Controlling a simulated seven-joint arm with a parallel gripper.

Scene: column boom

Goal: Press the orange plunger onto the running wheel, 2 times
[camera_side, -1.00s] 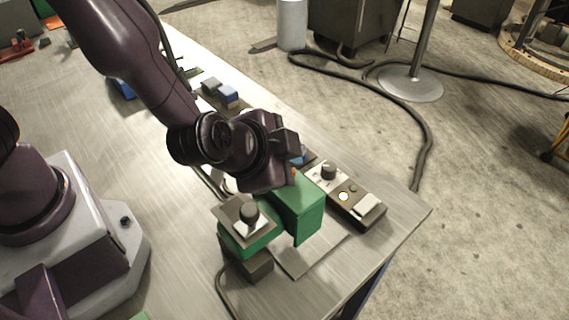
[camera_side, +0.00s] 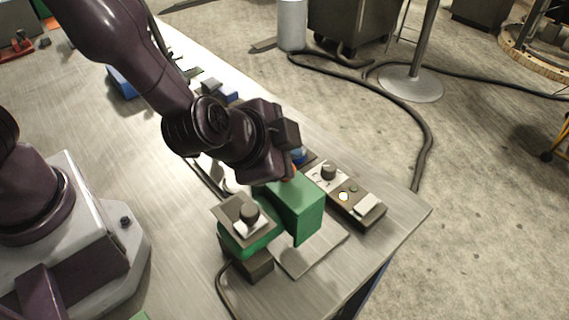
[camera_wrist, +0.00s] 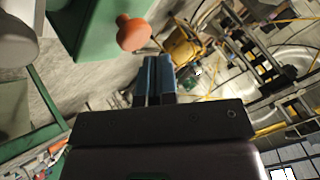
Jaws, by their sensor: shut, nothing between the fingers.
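The orange plunger (camera_wrist: 133,33) has a rounded knob and sticks out of the side of a green housing (camera_wrist: 97,28) in the wrist view. My arm hides the fingers in the side view. I cannot make out the running wheel.
A knob on a tilted plate (camera_side: 249,212) stands left of the housing. The metal bench (camera_side: 185,240) is bare towards the front left.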

